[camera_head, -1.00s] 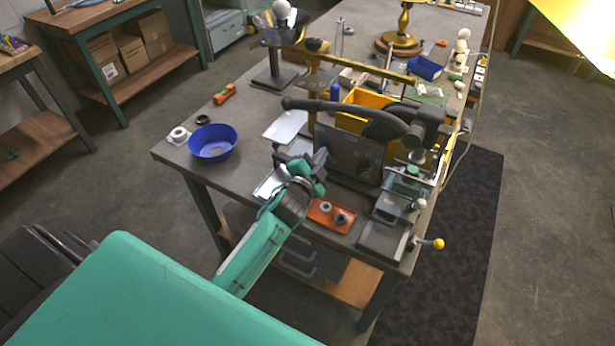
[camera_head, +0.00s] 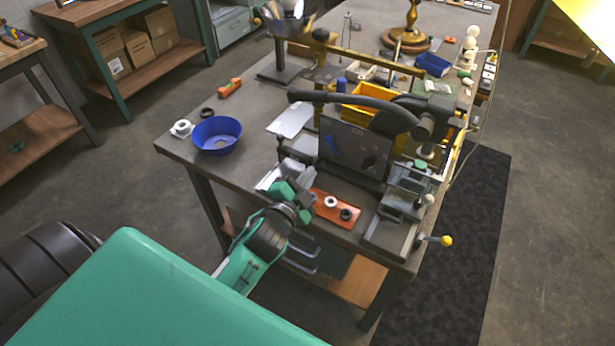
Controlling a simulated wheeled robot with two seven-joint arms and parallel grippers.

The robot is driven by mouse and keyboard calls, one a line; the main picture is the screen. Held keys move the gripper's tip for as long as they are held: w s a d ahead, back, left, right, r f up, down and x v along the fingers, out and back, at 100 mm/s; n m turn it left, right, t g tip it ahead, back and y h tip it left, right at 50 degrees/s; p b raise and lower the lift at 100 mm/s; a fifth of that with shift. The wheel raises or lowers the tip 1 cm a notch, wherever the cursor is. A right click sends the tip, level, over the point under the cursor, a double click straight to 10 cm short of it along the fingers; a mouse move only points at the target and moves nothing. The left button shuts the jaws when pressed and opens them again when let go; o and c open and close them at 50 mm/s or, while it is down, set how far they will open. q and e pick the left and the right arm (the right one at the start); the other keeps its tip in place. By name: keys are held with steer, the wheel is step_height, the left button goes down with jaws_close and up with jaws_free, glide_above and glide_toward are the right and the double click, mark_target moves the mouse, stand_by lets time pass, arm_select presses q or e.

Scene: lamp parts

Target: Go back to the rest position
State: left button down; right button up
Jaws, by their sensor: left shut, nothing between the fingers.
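My left gripper (camera_head: 290,181), with green and dark parts, is at the near edge of the grey workbench (camera_head: 262,160). It is shut with nothing held, left of an orange-red tray (camera_head: 325,211) carrying a white and a black ring-shaped part. My green and black left arm reaches up to it from the lower left. A dark upright panel (camera_head: 354,150) stands just beyond the tray. My right gripper is not in view.
A blue bowl (camera_head: 217,136) and a white ring part (camera_head: 182,128) are at the bench's left corner. A lever-arm machine (camera_head: 435,120) and a yellow bin (camera_head: 370,95) stand behind the panel. A yellow-knobbed handle (camera_head: 446,240) juts from the right edge.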

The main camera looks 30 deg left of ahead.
arm_select(q)
steer(key=s+d+f+n+g, duration=0.1)
steer(key=s+f+n+g, duration=0.5)
steer(key=s, duration=0.6)
steer(key=s+d+f+n+g, duration=0.15)
steer(key=s+f+g, duration=0.35)
steer(key=s+g, duration=0.5)
step_height(320, 180, down, 29)
steer(key=s+t, duration=0.1)
steer(key=s, duration=0.2)
steer(key=s+a+f, duration=0.1)
steer(key=s+f, duration=0.8)
steer(key=f, duration=0.1)
steer(key=s+a+f+g, duration=0.1)
steer(key=s+a+f, duration=0.1)
steer(key=s+f, duration=0.8)
steer(key=shift+s+a+f+h, duration=0.2)
steer(key=shift+a+f+h, duration=0.1)
steer(key=shift+f, duration=0.5)
